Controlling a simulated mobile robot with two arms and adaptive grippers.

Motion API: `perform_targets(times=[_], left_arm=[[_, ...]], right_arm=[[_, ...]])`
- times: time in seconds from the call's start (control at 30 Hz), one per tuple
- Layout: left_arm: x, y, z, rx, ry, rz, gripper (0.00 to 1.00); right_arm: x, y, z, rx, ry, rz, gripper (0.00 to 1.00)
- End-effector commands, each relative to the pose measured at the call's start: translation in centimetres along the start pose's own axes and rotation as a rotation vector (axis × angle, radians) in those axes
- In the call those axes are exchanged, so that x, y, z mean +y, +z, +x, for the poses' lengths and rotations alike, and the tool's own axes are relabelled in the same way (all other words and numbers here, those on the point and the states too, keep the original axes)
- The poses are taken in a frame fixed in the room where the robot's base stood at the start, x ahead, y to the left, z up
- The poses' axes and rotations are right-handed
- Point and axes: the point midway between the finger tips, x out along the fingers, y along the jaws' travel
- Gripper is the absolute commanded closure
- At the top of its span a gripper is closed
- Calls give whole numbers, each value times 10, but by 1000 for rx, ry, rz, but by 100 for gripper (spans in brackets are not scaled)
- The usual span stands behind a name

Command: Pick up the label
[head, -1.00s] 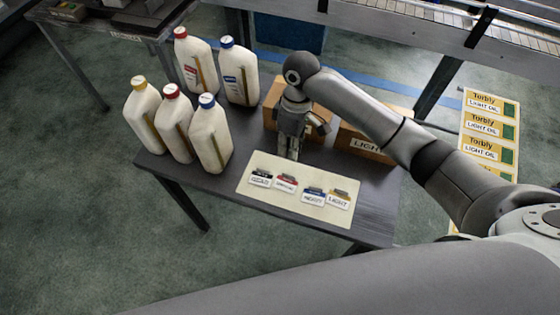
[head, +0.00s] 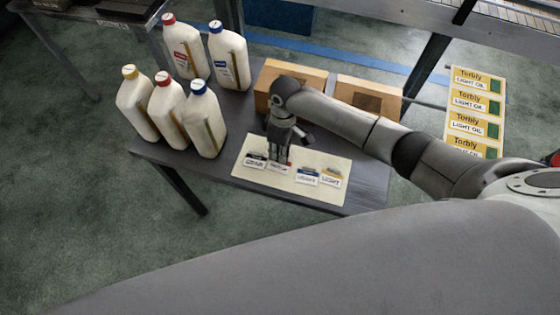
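A cream mat (head: 253,181) lies on the dark table and bears a row of small labels. A black-topped label (head: 255,162) is at the left, then a red-topped label (head: 283,168), a blue-topped label (head: 307,177) and a yellow-topped label (head: 331,179) reading LIGHT. My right gripper (head: 279,160) points down at the red-topped label, with its fingertips over or at that label's upper part and partly hiding it. Whether they touch it, and how far apart the fingers are, I cannot tell. My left gripper is not in view.
Several white bottles with coloured caps, one of them a yellow-capped bottle (head: 137,105), stand at the table's left. Two cardboard boxes, left (head: 300,75) and right (head: 368,97), stand behind my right gripper. A sheet of Torbly stickers (head: 475,110) is at the right.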

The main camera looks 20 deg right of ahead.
Motion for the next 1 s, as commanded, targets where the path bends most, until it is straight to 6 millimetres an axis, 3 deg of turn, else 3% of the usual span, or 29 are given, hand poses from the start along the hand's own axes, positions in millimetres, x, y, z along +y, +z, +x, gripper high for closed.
perform_targets(times=[0.17, 0.3, 0.73, 0.87, 1.0], left_arm=[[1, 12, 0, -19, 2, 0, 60], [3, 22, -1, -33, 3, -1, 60], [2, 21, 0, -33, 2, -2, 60], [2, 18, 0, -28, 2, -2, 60], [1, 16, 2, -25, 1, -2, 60]], right_arm=[[0, 0, 0, 1, 0, -1, 87], [0, 0, 0, 0, 0, -1, 100], [0, 0, -2, 1, 0, 0, 100], [-1, -1, -10, 3, 0, -2, 100], [-5, -1, -31, 3, 1, -3, 100]])
